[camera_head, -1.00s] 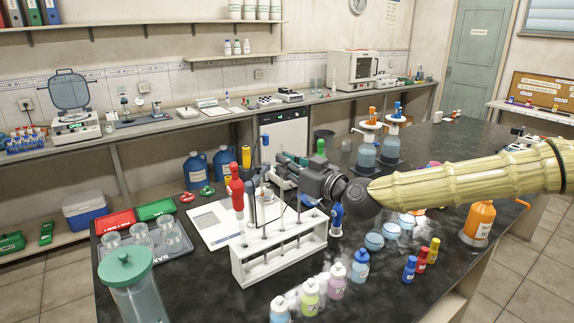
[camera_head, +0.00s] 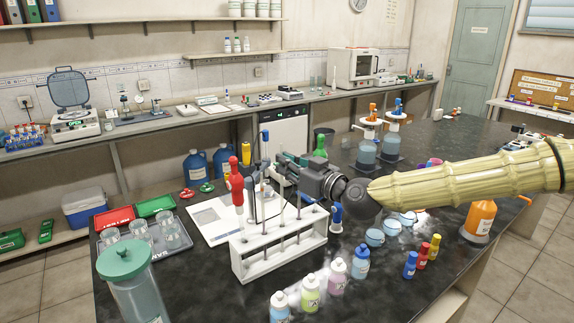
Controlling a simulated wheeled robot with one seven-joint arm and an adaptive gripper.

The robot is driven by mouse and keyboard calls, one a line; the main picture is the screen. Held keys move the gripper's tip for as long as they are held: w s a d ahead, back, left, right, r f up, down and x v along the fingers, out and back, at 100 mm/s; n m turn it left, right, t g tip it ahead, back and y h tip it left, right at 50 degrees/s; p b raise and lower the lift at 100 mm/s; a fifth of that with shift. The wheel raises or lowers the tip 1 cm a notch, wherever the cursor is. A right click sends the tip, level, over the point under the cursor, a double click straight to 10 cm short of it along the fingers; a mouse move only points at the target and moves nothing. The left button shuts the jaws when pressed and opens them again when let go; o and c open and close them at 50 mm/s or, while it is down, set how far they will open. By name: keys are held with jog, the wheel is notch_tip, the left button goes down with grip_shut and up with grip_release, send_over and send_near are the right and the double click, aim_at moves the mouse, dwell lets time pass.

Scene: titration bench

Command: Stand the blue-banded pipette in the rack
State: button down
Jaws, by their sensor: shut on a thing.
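My gripper (camera_head: 275,170) is behind the back left part of the white rack (camera_head: 262,262), pointing left. It is shut on a slim upright pipette with a blue top (camera_head: 265,135), the blue-banded one as far as I can tell. The top stands above the jaws; the lower part is hidden among the rack's rods and the jaws, so I cannot tell whether its tip is in a hole. A red-bulbed pipette (camera_head: 237,190) stands in the rack's left end. Several thin grey rods also stand in the rack.
Small bottles, including a pink-labelled one (camera_head: 337,278), stand in front of the rack. A lidded green jar (camera_head: 125,262) is front left, beside a tray of glass beakers (camera_head: 170,232). An orange bottle (camera_head: 479,218) is at right.

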jog(key=c, duration=1.5)
grip_release()
jog(key=shift+v, duration=6)
jog(key=shift+d+f, duration=0.1)
jog(key=shift+d, duration=0.05)
